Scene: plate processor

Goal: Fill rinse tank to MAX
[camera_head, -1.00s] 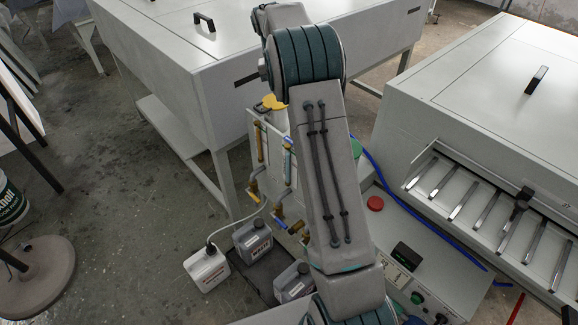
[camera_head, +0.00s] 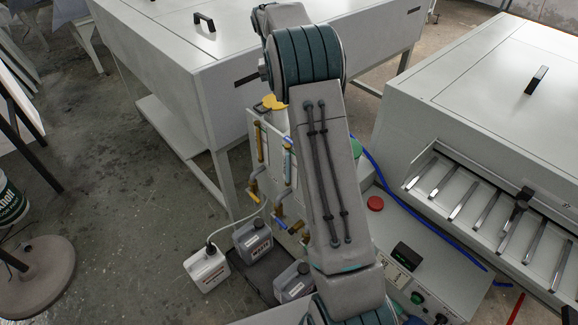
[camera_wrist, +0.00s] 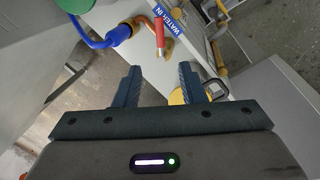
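In the wrist view my gripper (camera_wrist: 160,84) is open and empty, its two dark fingers apart. Ahead of it is a valve with a red lever (camera_wrist: 160,37) on a copper-coloured pipe, beside a blue label (camera_wrist: 171,20) reading WATER IN. The lever is apart from the fingers. A blue hose (camera_wrist: 88,36) joins the pipe at a brass fitting. In the head view a pale tank unit (camera_head: 273,146) carries upright gauge tubes (camera_head: 288,163) and several valves below. My arm covers part of it and hides my gripper there. The water level and MAX mark cannot be read.
A white jug (camera_head: 207,269) and grey jugs (camera_head: 252,238) stand below the tank unit. A large grey machine (camera_head: 490,110) with an open slatted front is at right, near a red button (camera_head: 375,203). In the wrist view a yellow part (camera_wrist: 177,97) lies close by the right finger.

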